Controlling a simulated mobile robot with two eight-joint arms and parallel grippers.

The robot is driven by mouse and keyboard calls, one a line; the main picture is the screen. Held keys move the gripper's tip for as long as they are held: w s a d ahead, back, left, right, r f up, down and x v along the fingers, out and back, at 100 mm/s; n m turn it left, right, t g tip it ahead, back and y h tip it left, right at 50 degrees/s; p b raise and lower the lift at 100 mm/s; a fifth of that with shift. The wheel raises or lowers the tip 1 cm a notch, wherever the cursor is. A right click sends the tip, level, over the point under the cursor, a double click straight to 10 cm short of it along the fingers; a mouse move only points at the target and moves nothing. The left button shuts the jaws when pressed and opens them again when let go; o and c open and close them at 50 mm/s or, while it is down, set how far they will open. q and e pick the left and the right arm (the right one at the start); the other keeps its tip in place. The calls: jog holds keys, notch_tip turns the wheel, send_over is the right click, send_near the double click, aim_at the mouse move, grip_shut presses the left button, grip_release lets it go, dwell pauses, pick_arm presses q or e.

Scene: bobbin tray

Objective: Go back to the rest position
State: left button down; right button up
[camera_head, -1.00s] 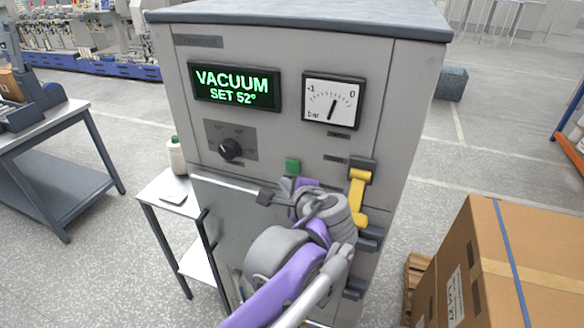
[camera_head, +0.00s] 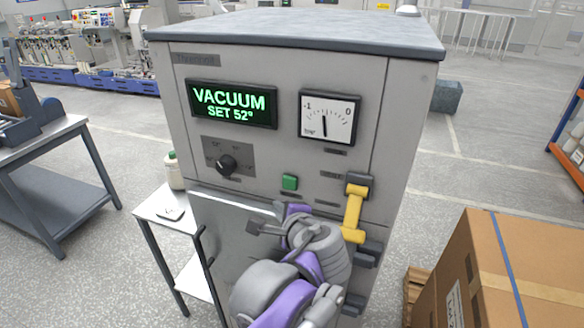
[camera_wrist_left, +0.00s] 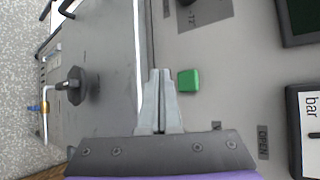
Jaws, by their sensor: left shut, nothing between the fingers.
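My left gripper (camera_head: 262,226) is in front of the grey vacuum machine (camera_head: 392,150), below and left of the green button (camera_head: 290,182). In the left wrist view, the left gripper's (camera_wrist_left: 160,74) fingers are together with nothing between them. The green button (camera_wrist_left: 189,80) shows just right of the fingertips, not covered. The machine's display (camera_head: 232,104) reads "VACUUM SET 52°". My left arm hides part of the machine's lower front. My right gripper is not in view.
A yellow handle (camera_head: 353,212) sticks out right of my arm. A black knob (camera_head: 226,165) is on the panel. A small white table (camera_head: 165,208) with a bottle (camera_head: 174,171) stands left of the machine. A large cardboard box (camera_head: 500,270) stands at right.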

pick_arm(q)
jog(key=s+a+f+n+g+h, duration=0.1)
jog(key=s+a+f+n+g, duration=0.3)
jog(key=s+a+f+n, duration=0.6)
jog(key=s+a+f+n+g+h, duration=0.2)
jog(key=s+f+n+h, duration=0.2)
jog(key=s+f+n, duration=0.3)
jog(key=s+f, duration=0.3)
jog(key=f, duration=0.1)
jog(key=shift+s, duration=0.4)
jog(key=shift+a+f, duration=0.1)
